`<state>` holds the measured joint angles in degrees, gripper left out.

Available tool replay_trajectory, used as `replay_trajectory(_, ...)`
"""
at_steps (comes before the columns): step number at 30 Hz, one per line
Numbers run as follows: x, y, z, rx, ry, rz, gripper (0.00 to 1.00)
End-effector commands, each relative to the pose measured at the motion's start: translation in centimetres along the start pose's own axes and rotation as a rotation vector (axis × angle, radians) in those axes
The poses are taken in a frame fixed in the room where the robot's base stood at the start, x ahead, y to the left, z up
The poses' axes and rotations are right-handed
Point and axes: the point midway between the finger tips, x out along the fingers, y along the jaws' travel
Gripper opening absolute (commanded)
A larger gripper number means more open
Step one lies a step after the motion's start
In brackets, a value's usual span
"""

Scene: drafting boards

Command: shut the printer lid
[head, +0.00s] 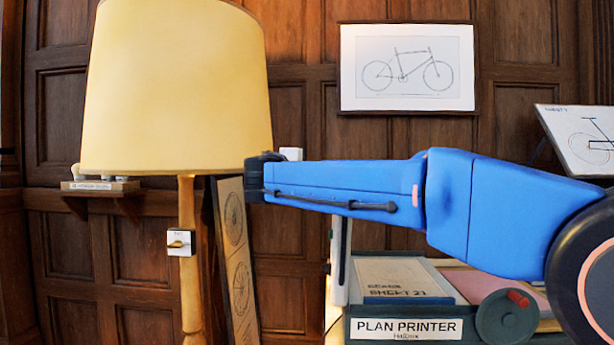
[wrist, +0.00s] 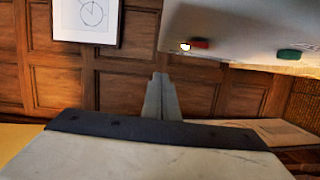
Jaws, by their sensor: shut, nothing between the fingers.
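The plan printer (head: 480,329) stands at the lower right of the head view. Its top is open, with a sheet pack (head: 405,281) lying inside. A thin pale upright panel (head: 340,262) at its left side looks like the raised lid, seen nearly edge-on; my arm hides whatever is above. My arm reaches leftward across the view above the printer. My gripper (head: 258,166) is at its left end, beyond the panel, in front of the lamp shade's edge. In the wrist view the gripper's fingers (wrist: 158,92) are together and empty, pointing toward the panelled wall.
A large yellow lamp (head: 180,90) stands left, close to my gripper. A leaning bicycle board (head: 238,255) is below the gripper. A pale panel (wrist: 240,25) with red and green parts fills the wrist view's upper right; I cannot tell what it is.

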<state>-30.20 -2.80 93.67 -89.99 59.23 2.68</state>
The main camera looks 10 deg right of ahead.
Motion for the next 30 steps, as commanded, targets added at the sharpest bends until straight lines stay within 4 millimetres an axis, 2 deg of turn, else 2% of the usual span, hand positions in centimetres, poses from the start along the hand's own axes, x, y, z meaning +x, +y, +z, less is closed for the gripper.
replay_trajectory(3,2.3,-0.1,0.1,-0.001,-0.003,-0.001,0.0)
replay_trajectory(9,5.7,-0.1,0.1,0.0,-0.003,-0.001,0.0)
replay_trajectory(13,5.9,0.1,2.1,0.001,-0.002,0.001,0.0)
replay_trajectory(18,6.2,0.0,3.5,0.0,-0.001,-0.001,0.0)
replay_trajectory(30,6.3,0.0,3.9,0.0,0.0,0.0,0.0)
